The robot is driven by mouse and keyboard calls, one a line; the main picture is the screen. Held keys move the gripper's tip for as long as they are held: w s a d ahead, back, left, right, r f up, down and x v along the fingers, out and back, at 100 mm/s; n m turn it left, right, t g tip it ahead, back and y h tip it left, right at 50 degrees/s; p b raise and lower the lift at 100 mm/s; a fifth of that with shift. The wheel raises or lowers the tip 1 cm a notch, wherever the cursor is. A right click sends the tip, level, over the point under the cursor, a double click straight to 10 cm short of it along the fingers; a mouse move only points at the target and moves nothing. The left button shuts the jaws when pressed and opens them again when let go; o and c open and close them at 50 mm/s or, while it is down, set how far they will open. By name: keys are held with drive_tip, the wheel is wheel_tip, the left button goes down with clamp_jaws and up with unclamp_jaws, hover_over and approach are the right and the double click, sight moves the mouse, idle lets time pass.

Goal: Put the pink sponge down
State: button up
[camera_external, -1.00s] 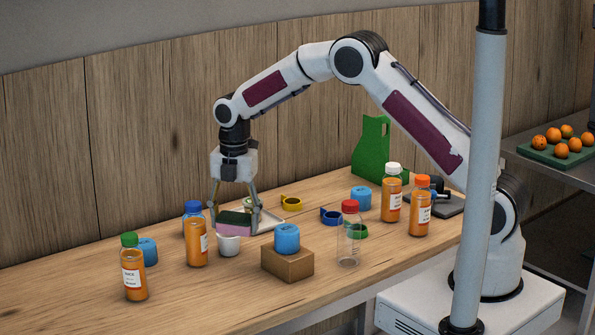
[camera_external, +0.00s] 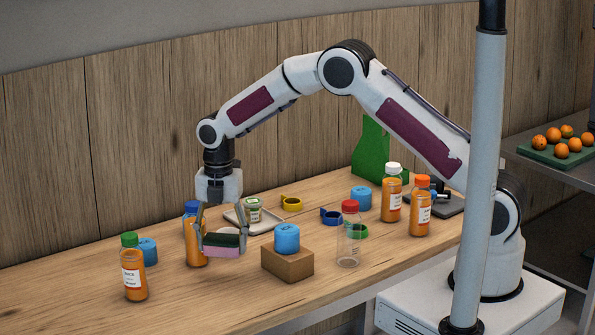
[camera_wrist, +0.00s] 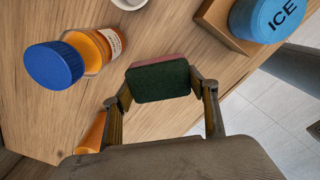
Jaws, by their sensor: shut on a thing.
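The pink sponge (camera_external: 222,251) has a dark green top layer. My gripper (camera_external: 222,245) is shut on it, one finger at each end. In the external view the sponge is in front of the blue-capped juice bottle and left of the brown box. In the wrist view the sponge (camera_wrist: 160,82) shows mostly its dark green face, with a pink edge behind, between the fingertips of my gripper (camera_wrist: 163,87). It appears above the wooden table; the exact gap to the surface cannot be told.
The blue-capped bottle (camera_wrist: 60,62) stands close on the left. A brown box (camera_external: 287,264) with a blue ICE container (camera_external: 286,238) is on the right. Bare table (camera_external: 205,292) lies in front.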

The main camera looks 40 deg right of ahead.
sight(224, 279)
drive_tip(key=shift+f, duration=1.4)
drive_tip(key=shift+f, duration=0.1)
drive_tip(key=shift+f, duration=1.9)
drive_tip(key=shift+f, duration=0.15)
drive_tip(key=o, duration=0.7)
drive_tip(key=shift+o, duration=0.2)
drive_tip(key=shift+r, duration=3.95)
